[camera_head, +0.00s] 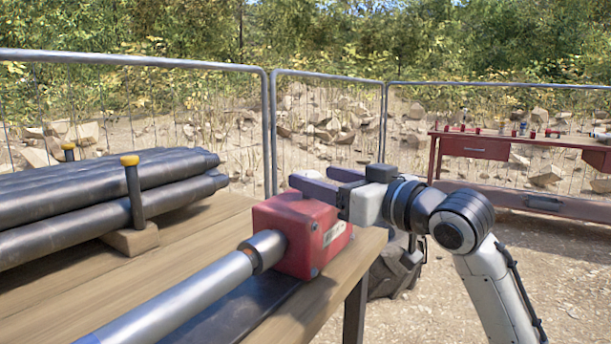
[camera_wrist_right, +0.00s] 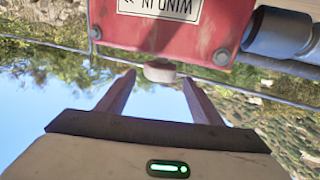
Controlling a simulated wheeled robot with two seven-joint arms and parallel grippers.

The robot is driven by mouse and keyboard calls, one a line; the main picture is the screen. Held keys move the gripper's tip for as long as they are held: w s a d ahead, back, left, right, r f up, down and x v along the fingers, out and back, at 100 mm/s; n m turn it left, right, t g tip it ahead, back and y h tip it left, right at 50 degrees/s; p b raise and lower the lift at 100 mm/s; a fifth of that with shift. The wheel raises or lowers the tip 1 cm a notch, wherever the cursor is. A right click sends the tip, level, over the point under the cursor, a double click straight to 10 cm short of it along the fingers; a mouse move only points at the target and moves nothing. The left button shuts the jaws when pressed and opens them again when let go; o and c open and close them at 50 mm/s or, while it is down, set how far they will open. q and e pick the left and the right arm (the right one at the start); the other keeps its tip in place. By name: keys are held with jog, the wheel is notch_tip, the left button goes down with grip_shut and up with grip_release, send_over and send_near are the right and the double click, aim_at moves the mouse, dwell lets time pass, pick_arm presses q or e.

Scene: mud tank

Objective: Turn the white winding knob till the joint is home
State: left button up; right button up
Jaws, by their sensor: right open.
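The red box (camera_head: 300,235) sits at the wooden table's right end, joined to a grey metal pipe (camera_head: 175,300). In the right wrist view the red box (camera_wrist_right: 150,30) fills the top, with a white label (camera_wrist_right: 160,6) that reads "WIND IN" upside down. The pale winding knob (camera_wrist_right: 160,72) sticks out from the box. My right gripper (camera_head: 312,178) is at the box's far upper side. In its wrist view the open fingers (camera_wrist_right: 159,80) stand either side of the knob, with gaps visible. My left gripper is not in view.
Dark pipes (camera_head: 100,200) are stacked on the wooden table (camera_head: 80,290), held by a yellow-capped post (camera_head: 133,190). A wire fence (camera_head: 270,130) runs behind. A red workbench (camera_head: 470,148) with small items stands at the back right. A dark bag-like object (camera_head: 395,270) lies below the table.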

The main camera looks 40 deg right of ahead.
aim_at(316, 177)
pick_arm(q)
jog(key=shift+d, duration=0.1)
pick_arm(e)
jog(key=shift+w+a, duration=0.2)
jog(key=shift+w, duration=1.95)
